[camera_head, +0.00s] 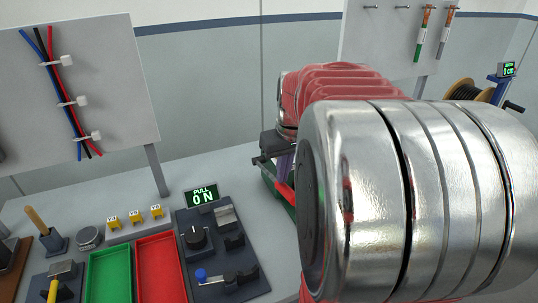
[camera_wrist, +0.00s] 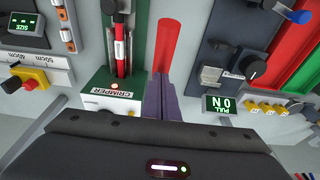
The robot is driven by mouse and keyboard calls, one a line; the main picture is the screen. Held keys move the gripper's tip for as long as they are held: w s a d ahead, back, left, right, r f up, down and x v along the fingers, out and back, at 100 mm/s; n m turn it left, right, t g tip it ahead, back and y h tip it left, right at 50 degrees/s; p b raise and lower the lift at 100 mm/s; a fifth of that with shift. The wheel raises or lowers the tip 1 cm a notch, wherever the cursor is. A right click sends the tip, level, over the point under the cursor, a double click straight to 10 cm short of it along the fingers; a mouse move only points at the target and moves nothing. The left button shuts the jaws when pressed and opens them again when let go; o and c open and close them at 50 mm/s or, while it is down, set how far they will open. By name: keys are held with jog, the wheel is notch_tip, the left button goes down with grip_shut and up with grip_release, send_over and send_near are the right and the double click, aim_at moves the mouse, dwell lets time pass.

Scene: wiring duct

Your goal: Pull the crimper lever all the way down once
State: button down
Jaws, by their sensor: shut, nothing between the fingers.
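The crimper (camera_wrist: 112,88) shows in the wrist view left of centre, with a white top face, a green body, a label and a small lit lamp. A long red lever (camera_wrist: 176,42) reaches away to its right. My gripper (camera_wrist: 157,82) is shut and empty, its dark purple fingers just at the near end of the red lever. I cannot tell whether they touch it.
In the wrist view a pull tester with a display (camera_wrist: 219,104) stands to the right, and a red button (camera_wrist: 16,78) lies left. In the head view a green tray (camera_head: 108,275) and a red tray (camera_head: 160,268) lie on the bench. A wire board (camera_head: 110,60) stands behind.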

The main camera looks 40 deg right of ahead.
jog(key=shift+s+a+x, duration=0.2)
jog(key=shift+s+x, duration=0.65)
jog(key=shift+x, duration=3.2)
jog(key=w+v, duration=0.2)
jog(key=v, duration=1.1)
jog(key=w+d+r+v, duration=0.1)
jog(key=w+v, duration=0.2)
jog(key=v, duration=1)
jog(key=shift+w+d+r, duration=0.15)
jog(key=shift+w, duration=0.05)
jog(key=s+a+f+n+t, duration=0.1)
jog(key=a+f, duration=0.2)
jog(key=a, duration=0.4)
jog(key=s+a+f, duration=0.1)
jog(key=a+f, duration=0.2)
jog(key=a, duration=0.5)
jog(key=s+a+f+n+t, duration=0.2)
jog(key=s+a+f, duration=0.6)
jog(key=a+f, duration=0.3)
jog(key=shift+a+f+y, duration=0.2)
jog(key=shift+a+y, duration=0.1)
jog(key=shift+a, duration=0.2)
